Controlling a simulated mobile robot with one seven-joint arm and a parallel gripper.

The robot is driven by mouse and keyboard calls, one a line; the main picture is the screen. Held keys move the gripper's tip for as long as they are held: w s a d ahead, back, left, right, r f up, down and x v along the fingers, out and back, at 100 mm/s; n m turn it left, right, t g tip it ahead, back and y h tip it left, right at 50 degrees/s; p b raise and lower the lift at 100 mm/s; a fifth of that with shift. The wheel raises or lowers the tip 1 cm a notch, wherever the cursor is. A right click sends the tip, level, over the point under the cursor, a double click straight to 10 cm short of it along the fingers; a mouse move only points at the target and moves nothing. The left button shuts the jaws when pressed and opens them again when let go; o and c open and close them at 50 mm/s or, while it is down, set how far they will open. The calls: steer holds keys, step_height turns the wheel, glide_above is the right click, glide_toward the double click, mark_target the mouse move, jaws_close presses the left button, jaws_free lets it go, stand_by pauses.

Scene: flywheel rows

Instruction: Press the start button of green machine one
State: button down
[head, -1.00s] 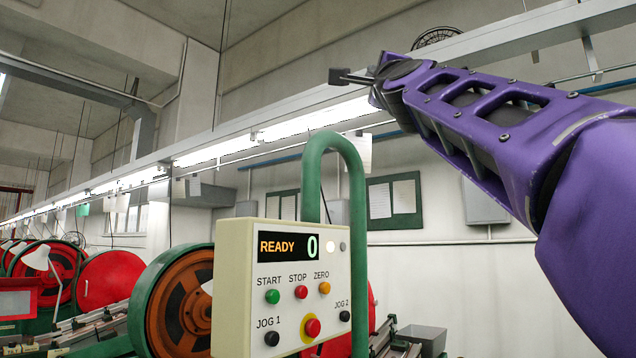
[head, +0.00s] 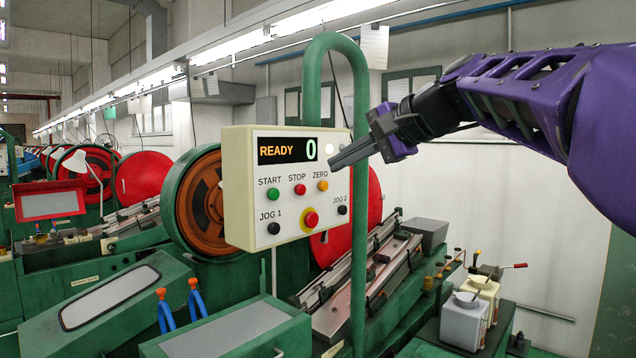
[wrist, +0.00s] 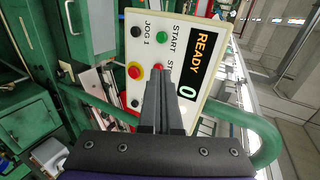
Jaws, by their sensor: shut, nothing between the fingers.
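The green START button (head: 272,194) is on a cream control panel (head: 240,215) whose display reads READY 0. The panel hangs on a bent green pipe (head: 358,250) beside a green machine with an orange-brown wheel. The START button also shows in the wrist view (wrist: 162,37), above the fingertips. My gripper (head: 332,167) is shut and empty, at the right side of the panel in the head view. In the wrist view its fingers (wrist: 162,75) cover part of the panel around the STOP and ZERO buttons. I cannot tell whether the tips touch it.
The panel also has a red STOP button (head: 300,189), an orange ZERO button (head: 322,185), black JOG buttons and a large red knob on yellow (head: 311,219). The green pipe stands close to my gripper. Green machine beds and small white containers (head: 464,320) lie below.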

steer(key=shift+s+f+g, duration=0.4)
steer(key=shift+s+f, duration=0.25)
steer(key=shift+f, duration=0.1)
steer(key=shift+w+f, duration=0.1)
